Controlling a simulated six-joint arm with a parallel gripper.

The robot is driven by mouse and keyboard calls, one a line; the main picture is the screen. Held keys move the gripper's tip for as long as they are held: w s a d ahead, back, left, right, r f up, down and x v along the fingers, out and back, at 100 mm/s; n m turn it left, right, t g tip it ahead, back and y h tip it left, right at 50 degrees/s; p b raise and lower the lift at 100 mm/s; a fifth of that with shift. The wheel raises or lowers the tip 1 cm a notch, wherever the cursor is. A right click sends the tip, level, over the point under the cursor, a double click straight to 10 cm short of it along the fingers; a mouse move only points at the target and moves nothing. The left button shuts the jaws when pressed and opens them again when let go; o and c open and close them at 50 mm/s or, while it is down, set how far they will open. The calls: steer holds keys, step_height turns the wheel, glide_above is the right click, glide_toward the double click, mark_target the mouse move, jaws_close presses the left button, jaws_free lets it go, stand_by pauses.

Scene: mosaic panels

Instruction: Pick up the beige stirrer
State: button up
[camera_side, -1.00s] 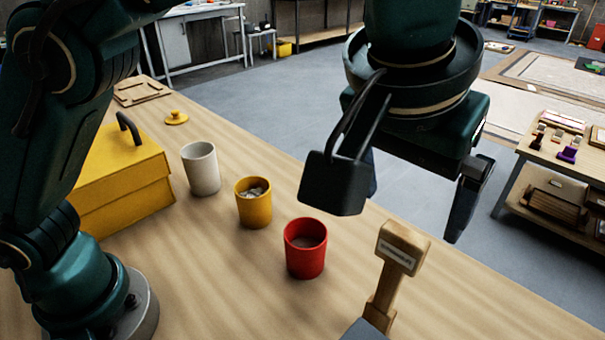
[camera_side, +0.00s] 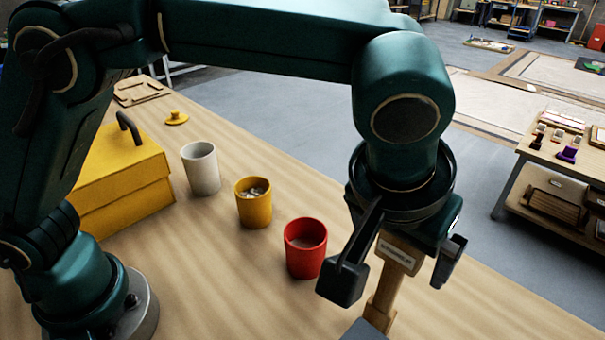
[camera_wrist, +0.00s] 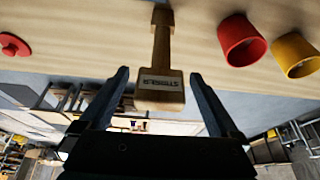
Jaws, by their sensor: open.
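The beige stirrer (camera_side: 398,253) stands upright on the table in the side view, with a wide labelled head on top of a narrow shaft. In the wrist view the stirrer (camera_wrist: 160,88) shows its labelled head between the two fingers, with a gap on each side. My gripper (camera_wrist: 160,92) is open and empty around the head. In the side view my gripper hangs over the stirrer and covers part of its top.
A red cup (camera_side: 305,248) stands just left of the stirrer. A yellow cup (camera_side: 253,203) holding grey pieces and a white cup (camera_side: 201,168) stand farther left, beside a yellow box (camera_side: 120,180). A yellow lid (camera_side: 176,118) lies behind. The table's far edge runs close by.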

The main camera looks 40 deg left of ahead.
steer(key=shift+x, duration=1.3)
steer(key=c, duration=1.4)
steer(key=shift+c, duration=0.3)
steer(key=shift+r, duration=0.15)
